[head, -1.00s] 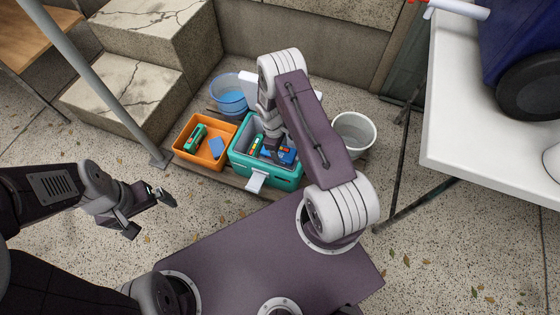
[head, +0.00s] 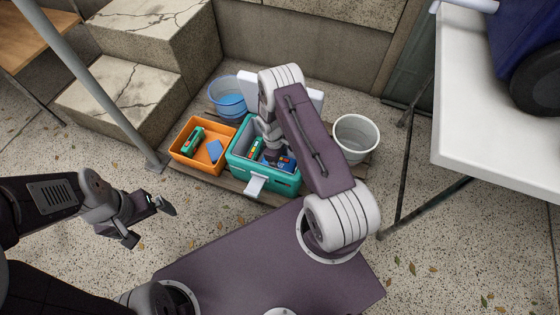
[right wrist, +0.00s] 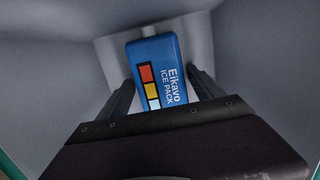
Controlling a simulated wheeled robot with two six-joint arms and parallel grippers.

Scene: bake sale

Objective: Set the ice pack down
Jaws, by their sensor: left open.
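The teal cooler (head: 240,172) stands open on a low wooden pallet. My right gripper (right wrist: 161,78) is down inside it, mostly hidden by my arm in the head view. In the right wrist view the blue ice pack (right wrist: 152,62), printed with its name and coloured squares, lies between the two fingers, slightly tilted. Small gaps show beside its near part; whether the fingertips press on it I cannot tell. Blue shows inside the cooler in the head view (head: 286,165). My left gripper (head: 150,220) is open and empty over the floor at the left.
An orange bin (head: 181,158) with a green item and a blue item stands left of the cooler. A blue tub (head: 228,96) is behind, a white bucket (head: 355,137) to the right. Stone steps (head: 120,75) rise at left. A white table (head: 500,135) stands at right.

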